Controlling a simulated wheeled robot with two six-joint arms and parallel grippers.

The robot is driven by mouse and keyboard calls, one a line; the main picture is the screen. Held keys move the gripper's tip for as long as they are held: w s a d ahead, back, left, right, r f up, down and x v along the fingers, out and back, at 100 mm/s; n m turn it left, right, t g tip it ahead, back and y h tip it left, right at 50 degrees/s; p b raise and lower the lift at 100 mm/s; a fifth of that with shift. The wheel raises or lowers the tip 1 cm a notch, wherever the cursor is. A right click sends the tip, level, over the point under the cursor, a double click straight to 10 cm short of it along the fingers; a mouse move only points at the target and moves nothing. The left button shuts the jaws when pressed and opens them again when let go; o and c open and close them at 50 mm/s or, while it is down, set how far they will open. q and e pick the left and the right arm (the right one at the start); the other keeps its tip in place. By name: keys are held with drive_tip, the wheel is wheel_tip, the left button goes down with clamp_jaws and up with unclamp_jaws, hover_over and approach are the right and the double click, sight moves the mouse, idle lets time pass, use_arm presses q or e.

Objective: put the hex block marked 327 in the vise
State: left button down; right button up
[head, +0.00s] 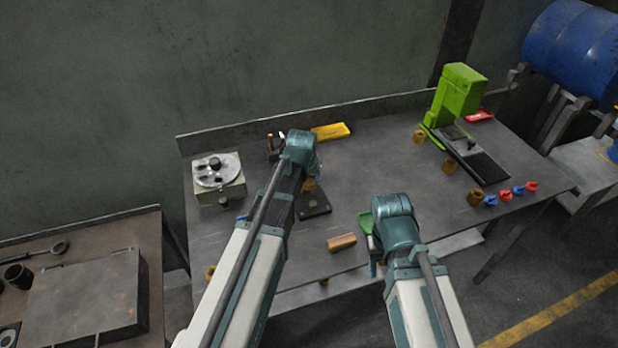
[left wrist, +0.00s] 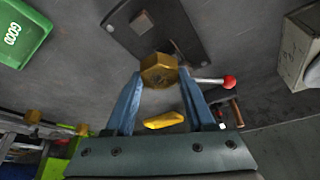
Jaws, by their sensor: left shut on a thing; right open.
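A brass hex block (left wrist: 158,70) is between the blue fingers of my left gripper (left wrist: 160,80), which is shut on it. In the head view, the block (head: 309,184) is partly hidden by my left arm, near a dark plate with a hole (head: 316,209). That plate (left wrist: 180,30) lies beyond the block in the left wrist view. No number is readable. A dark fixture (head: 272,155) stands behind; a red-knobbed handle (left wrist: 229,81) is near it in the left wrist view. I cannot tell which thing is the vise. My right gripper (head: 374,266) is open, mostly hidden by its arm.
A copper-coloured block (head: 341,243) and a green tray (head: 366,222) are near my right arm. A yellow tray (head: 330,131) is at the back. A round-plate fixture (head: 217,172) is left, a green press (head: 457,95) right. Other brass hex blocks (head: 475,198) stand near the press.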

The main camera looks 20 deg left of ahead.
sight(309, 198)
use_arm(q)
drive_tip(key=shift+f+b, duration=2.65)
drive_tip(key=shift+f, duration=0.15)
drive_tip(key=shift+f, duration=0.15)
drive_tip(key=shift+c, duration=0.9)
unclamp_jaws()
drive_tip(key=shift+p+v, duration=2.2)
drive_tip(key=shift+v, duration=0.4)
